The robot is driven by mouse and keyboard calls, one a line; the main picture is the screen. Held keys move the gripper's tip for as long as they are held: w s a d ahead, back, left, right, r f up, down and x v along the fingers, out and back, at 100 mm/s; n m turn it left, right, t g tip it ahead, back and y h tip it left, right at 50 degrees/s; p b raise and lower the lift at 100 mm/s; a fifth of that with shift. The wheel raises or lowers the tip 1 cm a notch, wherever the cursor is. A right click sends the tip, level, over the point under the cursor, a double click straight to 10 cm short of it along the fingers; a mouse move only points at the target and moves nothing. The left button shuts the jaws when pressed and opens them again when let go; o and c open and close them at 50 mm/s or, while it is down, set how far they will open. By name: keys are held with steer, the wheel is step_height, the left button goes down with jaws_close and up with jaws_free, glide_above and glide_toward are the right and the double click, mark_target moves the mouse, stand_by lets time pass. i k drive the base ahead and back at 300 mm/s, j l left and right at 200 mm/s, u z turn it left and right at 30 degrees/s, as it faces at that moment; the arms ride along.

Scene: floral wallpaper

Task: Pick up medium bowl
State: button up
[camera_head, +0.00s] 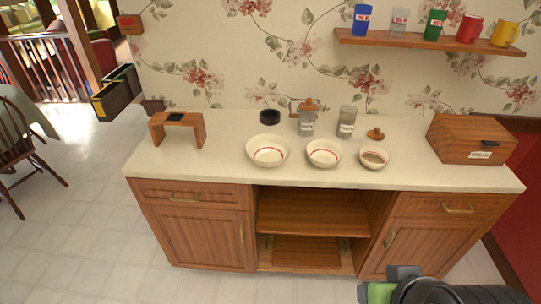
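Three cream bowls with red bands stand in a row on the light countertop, smaller from left to right. The medium bowl (323,154) is in the middle, upright, with nothing seen in it. The large bowl (267,150) is to its left, and the small bowl (373,157) to its right has something brownish inside. The bowls stand apart from each other. A black and green part of my arm shows at the bottom right, in front of the cabinet and well away from the bowls. My gripper's fingers are not in view.
Behind the bowls on the counter (220,165) are a black round dish (269,116), two glass jars (307,123) (346,121) and wooden lids (375,134). A wooden stand (178,129) is left, a wooden box (470,138) right. A shelf (430,41) with several cups hangs above.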

mark_target(321, 153)
steer(key=i+j+u, duration=0.2)
steer(key=i, duration=0.2)
steer(key=i+j+u, duration=0.35)
steer(key=i, duration=0.45)
